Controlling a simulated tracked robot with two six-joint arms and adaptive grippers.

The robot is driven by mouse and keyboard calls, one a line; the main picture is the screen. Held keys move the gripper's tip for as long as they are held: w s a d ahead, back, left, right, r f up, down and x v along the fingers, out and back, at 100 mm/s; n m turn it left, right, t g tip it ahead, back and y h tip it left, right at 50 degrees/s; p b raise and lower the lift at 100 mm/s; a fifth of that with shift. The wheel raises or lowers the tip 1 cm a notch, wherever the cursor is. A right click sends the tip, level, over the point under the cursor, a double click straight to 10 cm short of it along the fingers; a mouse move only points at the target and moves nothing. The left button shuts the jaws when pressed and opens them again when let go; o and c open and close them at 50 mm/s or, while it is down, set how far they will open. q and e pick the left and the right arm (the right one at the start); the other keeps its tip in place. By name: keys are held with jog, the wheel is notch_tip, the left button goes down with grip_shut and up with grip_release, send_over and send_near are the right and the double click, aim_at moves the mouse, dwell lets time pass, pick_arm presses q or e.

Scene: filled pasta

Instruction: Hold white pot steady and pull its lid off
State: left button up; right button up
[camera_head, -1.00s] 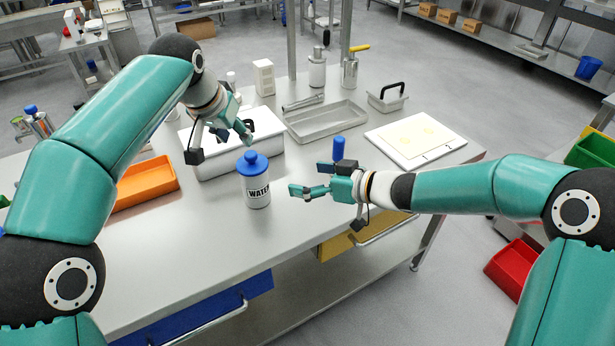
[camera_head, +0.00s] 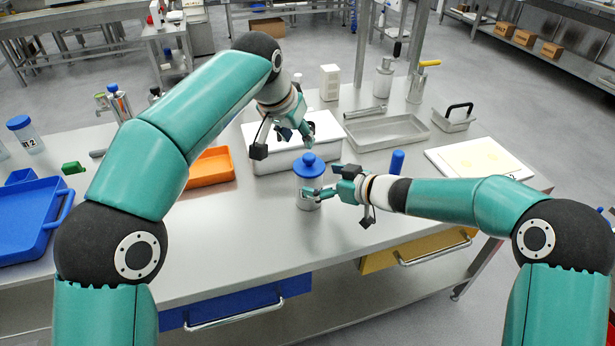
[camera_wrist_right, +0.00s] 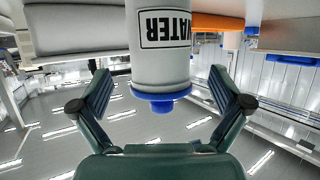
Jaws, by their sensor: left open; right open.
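The white pot (camera_head: 308,205) is an upright cylinder with a blue knobbed lid (camera_head: 308,165), standing on the steel table. The lid sits on it. In the right wrist view the pot (camera_wrist_right: 162,60) appears upside down with a "WATER" label, and its blue lid (camera_wrist_right: 160,104) points down. My right gripper (camera_head: 318,193) is open, with its fingers at the pot's body and hiding the label in the head view. In the wrist view its fingers (camera_wrist_right: 160,88) spread on both sides of the pot with gaps. My left gripper (camera_head: 303,132) is open, just above and behind the lid.
A white lidded box (camera_head: 270,160) stands right behind the pot. An orange tray (camera_head: 210,168) is to the left, a steel tray (camera_head: 388,132) and a white board (camera_head: 480,160) to the right. A blue-capped item (camera_head: 397,162) stands behind my right wrist. The front table is clear.

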jog(key=shift+x, duration=2.6)
jog(key=c, duration=1.5)
